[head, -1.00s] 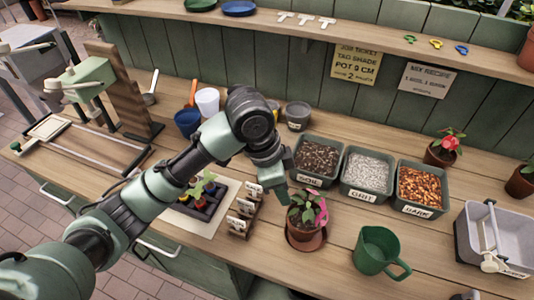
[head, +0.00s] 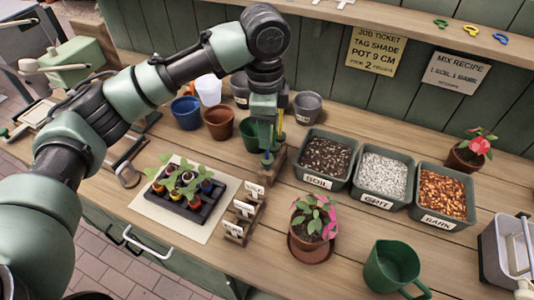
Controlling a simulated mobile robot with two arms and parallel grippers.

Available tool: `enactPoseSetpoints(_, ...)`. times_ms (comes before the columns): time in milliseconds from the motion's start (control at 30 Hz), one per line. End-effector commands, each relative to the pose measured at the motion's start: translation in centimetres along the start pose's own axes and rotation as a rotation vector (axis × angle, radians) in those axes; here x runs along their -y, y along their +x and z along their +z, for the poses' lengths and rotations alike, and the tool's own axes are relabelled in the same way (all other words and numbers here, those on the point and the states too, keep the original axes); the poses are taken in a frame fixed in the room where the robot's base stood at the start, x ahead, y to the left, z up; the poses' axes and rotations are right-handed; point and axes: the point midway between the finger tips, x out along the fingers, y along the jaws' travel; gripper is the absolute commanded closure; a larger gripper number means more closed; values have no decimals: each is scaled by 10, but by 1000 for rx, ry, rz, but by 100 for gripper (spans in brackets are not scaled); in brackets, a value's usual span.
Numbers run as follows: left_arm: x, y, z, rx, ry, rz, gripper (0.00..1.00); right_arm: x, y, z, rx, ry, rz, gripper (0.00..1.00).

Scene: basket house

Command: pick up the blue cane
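A thin blue piece (head: 267,157), which looks like the blue cane, shows just under my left gripper, at a wooden block (head: 277,174) left of the soil bin. Most of it is hidden by the gripper. A thin yellow cane (head: 281,119) stands close behind on the right. My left gripper (head: 266,146) points down over the block with its fingers around or right beside the blue piece. I cannot tell whether the fingers are closed on it. My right gripper is not in view.
Pots in blue (head: 186,112), brown (head: 219,122) and grey (head: 308,107) stand near the gripper. The soil bin (head: 313,181) is close on its right. Label stands (head: 241,221), a seedling tray (head: 181,207) and a potted plant (head: 312,222) are in front.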

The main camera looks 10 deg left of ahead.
Motion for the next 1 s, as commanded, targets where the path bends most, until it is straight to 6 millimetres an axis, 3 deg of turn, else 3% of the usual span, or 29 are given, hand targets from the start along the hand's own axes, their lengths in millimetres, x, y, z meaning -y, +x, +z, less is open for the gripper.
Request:
enactPoseSetpoints(167, 0, 12, -1, 1, 0, 1, 78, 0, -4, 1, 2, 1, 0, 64)
enactPoseSetpoints(433, 3, 51, -2, 1, 0, 1, 78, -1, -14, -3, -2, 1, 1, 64)
enactPoseSetpoints(733, 3, 58, -3, -1, 1, -1, 78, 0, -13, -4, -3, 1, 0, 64)
enactPoseSetpoints(767, 3, 58, -3, -1, 1, -1, 80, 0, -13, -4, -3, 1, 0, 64)
enactPoseSetpoints(833, 3, 58, -3, -1, 1, -1, 100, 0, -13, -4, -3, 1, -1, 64)
enactPoseSetpoints(1000, 3, 57, -3, -1, 1, -1, 100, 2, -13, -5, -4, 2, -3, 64)
